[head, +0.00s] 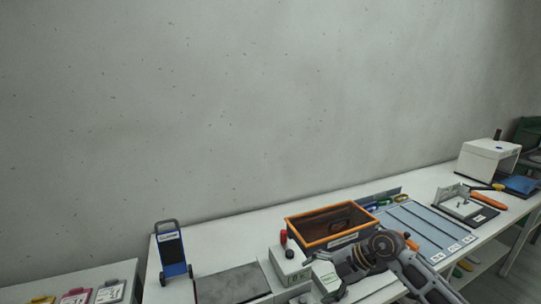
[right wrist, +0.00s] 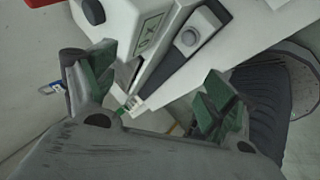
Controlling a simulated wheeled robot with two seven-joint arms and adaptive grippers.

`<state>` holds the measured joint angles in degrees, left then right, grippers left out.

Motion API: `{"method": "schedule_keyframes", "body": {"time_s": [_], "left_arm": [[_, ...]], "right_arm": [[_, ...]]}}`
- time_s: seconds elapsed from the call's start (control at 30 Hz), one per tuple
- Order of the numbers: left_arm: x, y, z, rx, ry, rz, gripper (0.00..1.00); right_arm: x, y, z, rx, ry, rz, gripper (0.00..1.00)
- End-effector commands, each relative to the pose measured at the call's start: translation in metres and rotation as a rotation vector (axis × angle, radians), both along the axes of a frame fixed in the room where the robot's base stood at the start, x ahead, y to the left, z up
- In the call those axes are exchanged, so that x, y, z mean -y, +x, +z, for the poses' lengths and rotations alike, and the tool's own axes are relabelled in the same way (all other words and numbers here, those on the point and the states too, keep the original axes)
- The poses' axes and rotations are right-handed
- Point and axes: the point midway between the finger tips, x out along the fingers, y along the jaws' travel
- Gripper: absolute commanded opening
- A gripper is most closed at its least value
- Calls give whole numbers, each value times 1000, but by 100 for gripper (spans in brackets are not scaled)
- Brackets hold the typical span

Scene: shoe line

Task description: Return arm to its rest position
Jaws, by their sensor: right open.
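My right gripper (head: 325,276) is over the front of the white table in the head view, with my grey arm coming in from the lower right. In the right wrist view its two green-padded fingers (right wrist: 152,92) are spread apart, with nothing held between them. Just beyond the fingers is a white device (right wrist: 150,35) with a label and a dark panel bearing a grey knob. A small light tab with a green piece shows between the fingertips. My left gripper is not in view.
An orange-rimmed box (head: 289,226) stands behind my gripper. A white box with a red knob (head: 288,265) is just to its left. A blue stand (head: 172,254) is further left. A grey-blue panel (head: 425,222) lies to the right. The space above the table is clear.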

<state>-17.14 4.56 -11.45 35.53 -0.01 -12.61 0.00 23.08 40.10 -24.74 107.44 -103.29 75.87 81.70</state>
Motion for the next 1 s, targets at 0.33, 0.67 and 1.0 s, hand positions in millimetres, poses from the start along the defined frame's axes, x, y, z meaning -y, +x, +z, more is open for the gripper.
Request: {"method": "schedule_keyframes", "body": {"time_s": [0.33,0.67,1.0], "left_arm": [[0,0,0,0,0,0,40],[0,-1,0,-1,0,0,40],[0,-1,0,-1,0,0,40]], "right_arm": [[-74,-8,53,170,398,9,85],[-98,-6,114,312,734,-115,85],[-79,6,162,417,1002,-366,85]]}}
